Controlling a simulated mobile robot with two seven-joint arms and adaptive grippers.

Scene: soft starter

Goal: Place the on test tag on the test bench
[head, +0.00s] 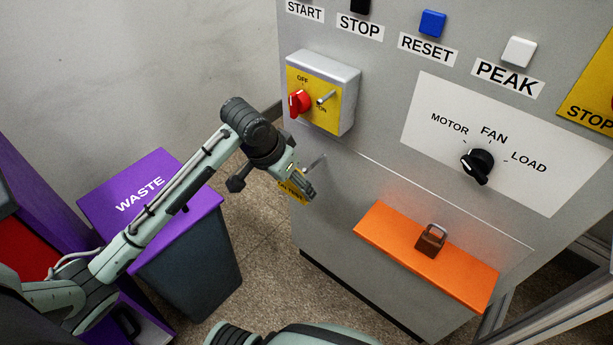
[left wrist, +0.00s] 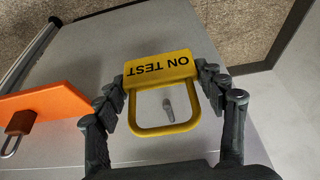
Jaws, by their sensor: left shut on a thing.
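The yellow on test tag (head: 291,191) is in my left gripper (head: 302,187), in front of the grey cabinet (head: 340,200). In the left wrist view the tag (left wrist: 158,65) shows its lettering upside down, with a yellow loop below it. The fingers of my left gripper (left wrist: 165,90) are on both sides of the tag. A small metal peg (left wrist: 168,108) on the cabinet shows through the loop; I cannot tell whether it passes through. The peg (head: 314,161) also shows in the head view. No surface is labelled test bench. My right gripper is out of view.
An orange shelf (head: 385,235) with a brown padlock (head: 431,239) juts from the cabinet. A yellow switch box (head: 333,85) with a red knob (head: 299,102) is above the peg. A purple-lidded waste bin (head: 105,190) stands at the left. Bare floor lies between bin and cabinet.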

